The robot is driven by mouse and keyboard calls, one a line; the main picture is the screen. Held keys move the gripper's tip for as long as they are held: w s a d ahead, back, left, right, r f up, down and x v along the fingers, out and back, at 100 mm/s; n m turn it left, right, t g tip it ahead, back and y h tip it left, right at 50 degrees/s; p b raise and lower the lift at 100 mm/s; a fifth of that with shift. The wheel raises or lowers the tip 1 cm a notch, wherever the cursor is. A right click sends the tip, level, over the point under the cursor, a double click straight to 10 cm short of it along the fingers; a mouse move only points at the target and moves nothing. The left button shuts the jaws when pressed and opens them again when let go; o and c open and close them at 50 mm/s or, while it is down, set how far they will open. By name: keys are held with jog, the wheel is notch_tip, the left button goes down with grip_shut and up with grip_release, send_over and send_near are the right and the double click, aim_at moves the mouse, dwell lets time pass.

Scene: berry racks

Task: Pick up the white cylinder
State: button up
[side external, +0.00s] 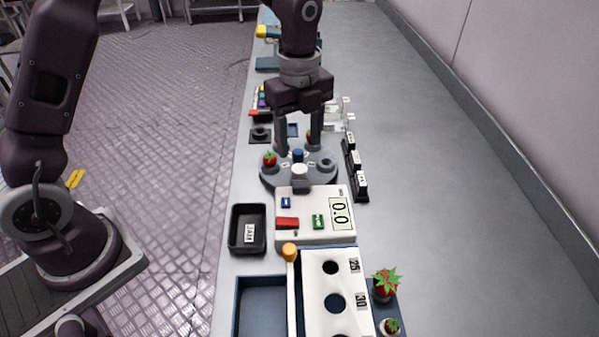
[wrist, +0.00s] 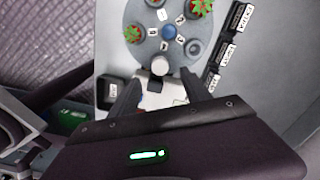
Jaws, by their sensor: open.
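The white cylinder (side external: 299,170) stands upright on the near part of a grey round platform (side external: 325,175). In the wrist view the white cylinder (wrist: 160,66) is at the platform's near edge, just beyond the gap between my fingers. My gripper (side external: 298,149) is open and points down over the platform, with nothing between its fingers. In the wrist view the fingers of my gripper (wrist: 158,84) stand wide apart. I cannot tell how high the fingertips are above the platform.
A blue knob (wrist: 169,32) is at the platform's centre, with strawberries (side external: 269,158) around it. A white scale (side external: 340,232) reading 0.0 and a black tray (side external: 236,246) lie in front. Black labelled blocks (side external: 361,185) stand at right. The table's right side is bare.

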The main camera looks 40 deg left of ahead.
aim_at(299, 168)
notch_tip(299, 168, down, 7)
grip_shut()
dwell(0.4)
